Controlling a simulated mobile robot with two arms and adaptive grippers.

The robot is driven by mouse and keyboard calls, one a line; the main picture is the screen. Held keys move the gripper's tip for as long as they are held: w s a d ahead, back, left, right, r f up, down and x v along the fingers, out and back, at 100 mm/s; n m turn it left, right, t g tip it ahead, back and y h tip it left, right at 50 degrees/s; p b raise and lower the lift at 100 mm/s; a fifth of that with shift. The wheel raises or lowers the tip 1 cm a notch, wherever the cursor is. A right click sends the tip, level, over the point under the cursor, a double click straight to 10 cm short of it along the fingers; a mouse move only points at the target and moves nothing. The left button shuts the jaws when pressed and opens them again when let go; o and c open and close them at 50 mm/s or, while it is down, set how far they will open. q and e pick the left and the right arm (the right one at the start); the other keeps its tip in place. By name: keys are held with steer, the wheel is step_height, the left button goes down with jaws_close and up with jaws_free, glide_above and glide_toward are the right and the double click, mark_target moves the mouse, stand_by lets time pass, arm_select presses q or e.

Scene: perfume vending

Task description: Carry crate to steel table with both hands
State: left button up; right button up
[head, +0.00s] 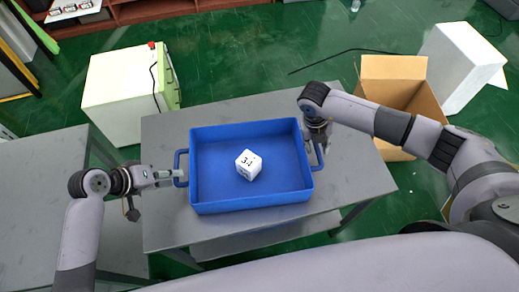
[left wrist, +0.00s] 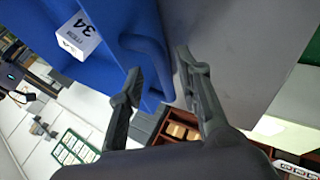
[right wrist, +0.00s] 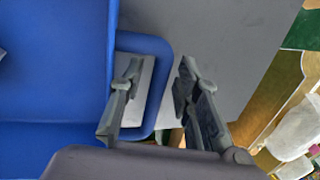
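The blue crate (head: 250,203) sits on a grey steel table (head: 350,180), with a white cube marked 34 (head: 248,165) inside it. My left gripper (head: 176,174) is at the crate's left handle. In the left wrist view its open fingers (left wrist: 160,75) stand on either side of the blue handle (left wrist: 152,58). My right gripper (head: 318,150) is at the right handle. In the right wrist view its fingers (right wrist: 158,85) are open, one inside the loop of the handle (right wrist: 160,65) and one outside it. Neither is closed on its handle.
A second grey table (head: 40,200) stands at the left, beside the first. A white cabinet (head: 120,95) stands behind on the left. An open cardboard box (head: 395,85) and a white box (head: 460,65) are at the back right. Green floor is clear behind the table.

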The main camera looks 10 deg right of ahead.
steer(key=shift+a, duration=0.1)
steer(key=shift+r, duration=0.1)
arm_select(q)
steer(key=v, duration=0.4)
steer(key=shift+a+r, duration=0.25)
arm_select(e)
steer(key=v, duration=1.1)
steer(key=shift+r, duration=0.35)
arm_select(q)
steer(key=shift+s, duration=0.1)
arm_select(e)
steer(key=shift+a, duration=0.1)
